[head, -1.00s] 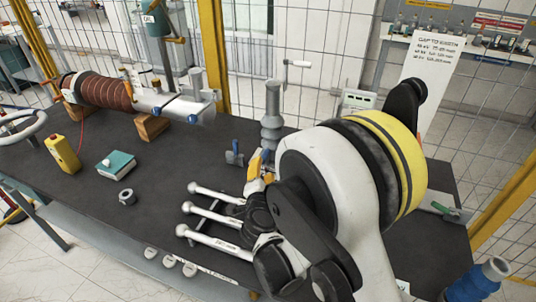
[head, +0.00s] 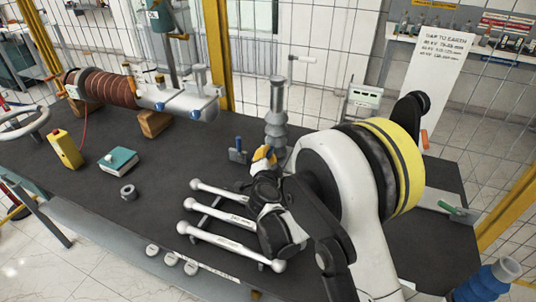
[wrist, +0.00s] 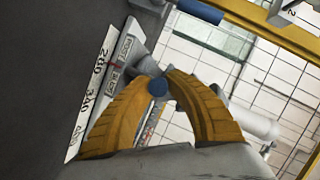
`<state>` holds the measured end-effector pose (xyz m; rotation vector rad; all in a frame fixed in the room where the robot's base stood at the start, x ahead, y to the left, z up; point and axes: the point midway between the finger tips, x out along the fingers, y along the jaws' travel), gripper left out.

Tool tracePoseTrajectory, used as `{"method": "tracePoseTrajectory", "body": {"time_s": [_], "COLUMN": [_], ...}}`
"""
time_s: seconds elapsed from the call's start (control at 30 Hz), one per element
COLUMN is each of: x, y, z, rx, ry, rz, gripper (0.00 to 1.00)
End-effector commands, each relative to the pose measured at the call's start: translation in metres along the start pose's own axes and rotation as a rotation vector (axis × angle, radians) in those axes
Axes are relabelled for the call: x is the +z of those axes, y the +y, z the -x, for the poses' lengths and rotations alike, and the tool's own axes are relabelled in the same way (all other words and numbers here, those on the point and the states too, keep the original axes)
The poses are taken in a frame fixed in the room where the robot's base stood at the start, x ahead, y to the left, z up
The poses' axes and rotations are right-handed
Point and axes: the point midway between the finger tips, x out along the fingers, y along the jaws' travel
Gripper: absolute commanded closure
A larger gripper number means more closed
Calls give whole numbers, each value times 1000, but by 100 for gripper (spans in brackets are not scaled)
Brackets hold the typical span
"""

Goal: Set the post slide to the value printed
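The grey ribbed post (head: 276,118) stands upright at the far side of the table. In the wrist view, a white scale strip (wrist: 93,85) reads 280, 340 and a partly cut-off number. A grey slide plate (wrist: 124,55) marked POST lies along it, with a red mark near 280; the exact reading is unclear. In the head view, my gripper (head: 264,154) is at the post's foot. The printed card (head: 446,48) says GAP TO EARTH; its smaller lines are hard to read.
A blue-handled clamp (head: 238,150) stands left of the post. White ball-ended rods (head: 215,215) lie near my arm. A teal box (head: 118,160), a grey ring (head: 128,192) and a yellow control box (head: 65,148) are on the left. A wire fence (head: 325,90) stands behind.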

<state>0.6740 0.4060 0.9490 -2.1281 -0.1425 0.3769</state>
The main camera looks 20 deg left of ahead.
Motion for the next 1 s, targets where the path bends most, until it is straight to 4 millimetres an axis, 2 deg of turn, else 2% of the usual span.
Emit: {"method": "tracePoseTrajectory", "body": {"time_s": [0.53,0.57,0.6,0.63,1.0], "x": [0,0,0,0,0], "y": [0,0,0,0,0], "z": [0,0,0,0,5], "rx": [0,0,0,0,0], "ry": [0,0,0,0,-1], "rz": [0,0,0,0,0], "gripper": [100,77,65,59,59]}}
